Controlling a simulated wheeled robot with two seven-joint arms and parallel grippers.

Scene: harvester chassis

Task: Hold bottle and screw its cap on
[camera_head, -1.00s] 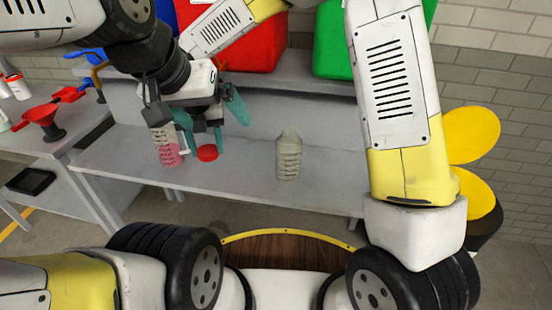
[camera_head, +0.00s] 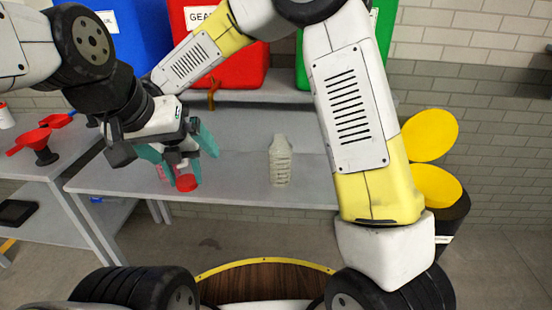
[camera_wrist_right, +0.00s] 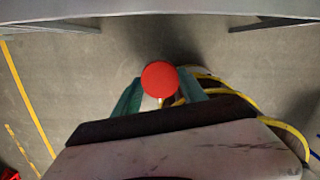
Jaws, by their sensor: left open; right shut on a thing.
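A pale grey-green ribbed bottle (camera_head: 281,166) stands upright on the bench in the head view, apart from both grippers. A round red cap (camera_head: 186,183) is held low in front of the bench, left of the bottle; it also shows in the right wrist view (camera_wrist_right: 160,78). My right gripper (camera_wrist_right: 160,88) is shut on the cap between its teal fingers. In the head view it is largely hidden behind the left hand. My left gripper (camera_head: 182,150) is open, its teal fingers spread just above the cap. A pink item (camera_head: 163,183) is mostly hidden behind the fingers.
Blue (camera_head: 125,40), red (camera_head: 270,72) and green (camera_head: 312,68) bins stand on the raised back shelf. A red funnel (camera_head: 45,147) stands on the left table. The bench (camera_head: 320,180) is clear around the bottle.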

